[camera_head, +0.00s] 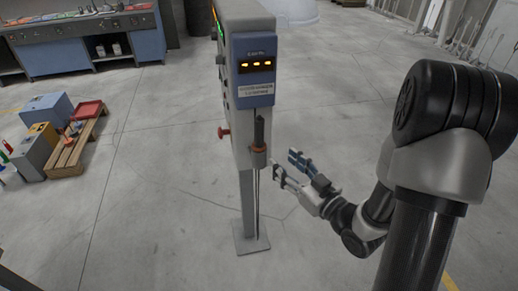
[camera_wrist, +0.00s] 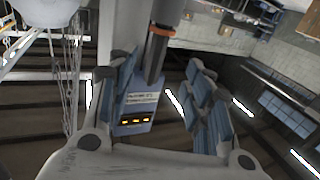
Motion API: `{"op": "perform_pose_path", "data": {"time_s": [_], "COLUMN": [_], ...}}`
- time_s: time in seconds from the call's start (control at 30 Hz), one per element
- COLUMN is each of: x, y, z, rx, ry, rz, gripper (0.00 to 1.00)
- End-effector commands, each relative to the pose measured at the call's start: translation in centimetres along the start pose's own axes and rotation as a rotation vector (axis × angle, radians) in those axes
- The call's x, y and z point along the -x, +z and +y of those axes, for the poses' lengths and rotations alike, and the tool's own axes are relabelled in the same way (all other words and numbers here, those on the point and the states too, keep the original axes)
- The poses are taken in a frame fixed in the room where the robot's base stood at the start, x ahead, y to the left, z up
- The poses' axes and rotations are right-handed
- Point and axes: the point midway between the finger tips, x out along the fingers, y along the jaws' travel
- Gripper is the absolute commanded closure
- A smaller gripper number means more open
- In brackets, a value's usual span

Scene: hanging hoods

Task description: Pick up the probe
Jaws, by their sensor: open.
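The probe (camera_head: 259,131) is a dark upright rod with an orange ring near its lower part, held at the side of a grey post-mounted box. A thin cable or rod hangs below it. My gripper (camera_head: 285,164) is open, to the right of the probe and slightly lower, with blue-padded fingers pointing left toward it. In the wrist view, the probe (camera_wrist: 156,57) appears tilted and upside down between the two spread fingers of my gripper (camera_wrist: 162,72). The fingers look clear of it; the exact distance is hard to tell.
The grey box (camera_head: 240,100) carries a blue panel (camera_head: 254,70) with lit amber lights, and a red knob on its left. Its post stands on a floor plate (camera_head: 251,236). A wooden pallet (camera_head: 72,148) and small boxes sit at left. A blue console (camera_head: 85,42) stands behind.

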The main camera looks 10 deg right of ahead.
Motion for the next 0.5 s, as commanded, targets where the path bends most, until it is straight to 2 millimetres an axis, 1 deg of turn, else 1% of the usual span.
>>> {"op": "perform_pose_path", "data": {"time_s": [0.03,0.1,0.2,0.3,0.4,0.5], "x": [-0.2,-0.4,-3.0,-5.0,-6.5,-7.4], "y": [0.4,0.4,-0.1,-0.1,-0.1,-0.1], "z": [-0.1,-0.2,-0.3,-0.3,-0.2,-0.1], "rx": [0.004,0.003,0.000,-0.001,-0.001,-0.002], "ry": [0.000,0.001,-0.005,-0.003,-0.001,0.001], "rz": [0.004,0.006,0.004,0.004,0.003,0.002], "gripper": [0.53,0.53,0.53,0.53,0.53,0.53]}}
